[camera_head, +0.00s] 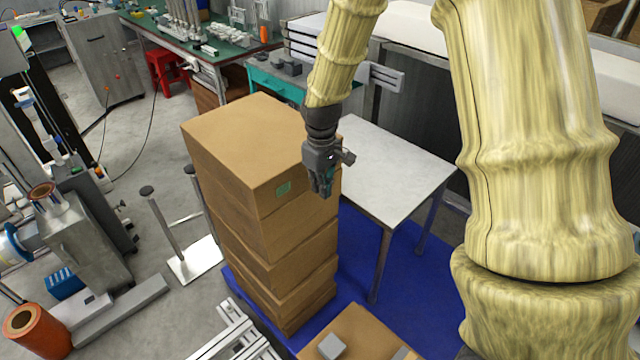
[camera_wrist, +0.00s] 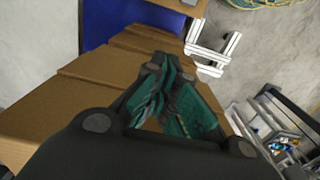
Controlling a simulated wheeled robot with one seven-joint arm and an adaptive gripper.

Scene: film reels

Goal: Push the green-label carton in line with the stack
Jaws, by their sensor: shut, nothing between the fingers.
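The green-label carton (camera_head: 246,150) is the top box of a tall stack of brown cartons (camera_head: 290,270). Its small green label (camera_head: 283,188) is on the front right face, near the top edge. The carton looks turned and offset compared with the boxes below it. My gripper (camera_head: 322,192) is shut and empty, at the carton's right-hand side near its front right corner. Contact cannot be told. In the wrist view the shut fingers (camera_wrist: 172,85) are over the stepped sides of the brown stack (camera_wrist: 95,85); no green label is clear there.
A white table (camera_head: 385,165) stands right behind the stack. The stack is on a blue mat (camera_head: 400,260). Another brown carton (camera_head: 365,330) with a grey block lies in front. A metal post stand (camera_head: 190,262) is left of the stack, with open floor around it.

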